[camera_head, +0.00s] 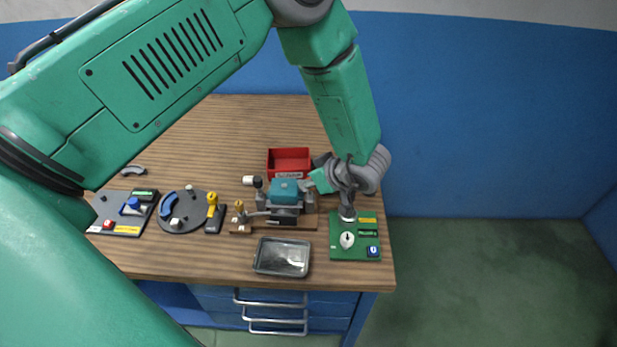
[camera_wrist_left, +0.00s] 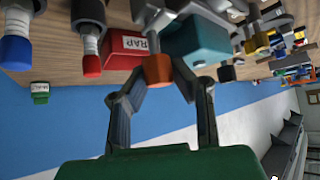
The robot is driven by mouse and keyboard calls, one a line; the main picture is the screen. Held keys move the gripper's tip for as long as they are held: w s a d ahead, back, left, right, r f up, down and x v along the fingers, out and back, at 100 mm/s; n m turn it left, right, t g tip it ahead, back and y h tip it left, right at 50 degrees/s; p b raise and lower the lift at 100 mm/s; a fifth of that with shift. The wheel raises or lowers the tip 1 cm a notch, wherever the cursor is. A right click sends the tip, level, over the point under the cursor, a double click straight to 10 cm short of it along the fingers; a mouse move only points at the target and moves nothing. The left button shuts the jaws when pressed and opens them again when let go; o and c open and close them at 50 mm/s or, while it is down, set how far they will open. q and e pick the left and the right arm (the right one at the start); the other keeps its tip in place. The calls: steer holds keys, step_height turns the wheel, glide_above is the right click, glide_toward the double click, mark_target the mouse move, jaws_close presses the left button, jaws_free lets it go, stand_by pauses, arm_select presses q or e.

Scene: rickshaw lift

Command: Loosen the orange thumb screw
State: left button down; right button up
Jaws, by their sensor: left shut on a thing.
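The orange thumb screw (camera_wrist_left: 158,70) shows in the left wrist view as a small orange knob in front of a teal block (camera_wrist_left: 198,40). My left gripper (camera_wrist_left: 161,78) has its dark fingers on either side of the knob and is shut on it. In the head view the gripper (camera_head: 312,183) reaches in from the right side of the teal block (camera_head: 285,192), on a small grey fixture. The screw is hidden there by the gripper and the fixture. My right gripper is in neither view.
A red bin (camera_head: 289,155) stands behind the fixture, and a metal tray (camera_head: 282,257) lies in front. A green panel (camera_head: 343,251) is at the right. A round grey board (camera_head: 187,222) and a square board (camera_head: 118,223) are at the left. The rear left tabletop is clear.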

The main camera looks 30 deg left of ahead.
arm_select(q)
steer(key=shift+s+d+f, duration=0.15)
steer(key=shift+d+f, duration=0.05)
steer(key=shift+d, duration=0.15)
steer(key=c, duration=1.3)
jaws_free()
steer(key=shift+c, duration=0.2)
steer(key=shift+d+r, duration=0.4)
steer(key=shift+r, duration=0.15)
steer(key=v, duration=1.1)
steer(key=shift+d, duration=0.3)
steer(key=shift+a+f, duration=0.1)
steer(key=shift+a, duration=0.15)
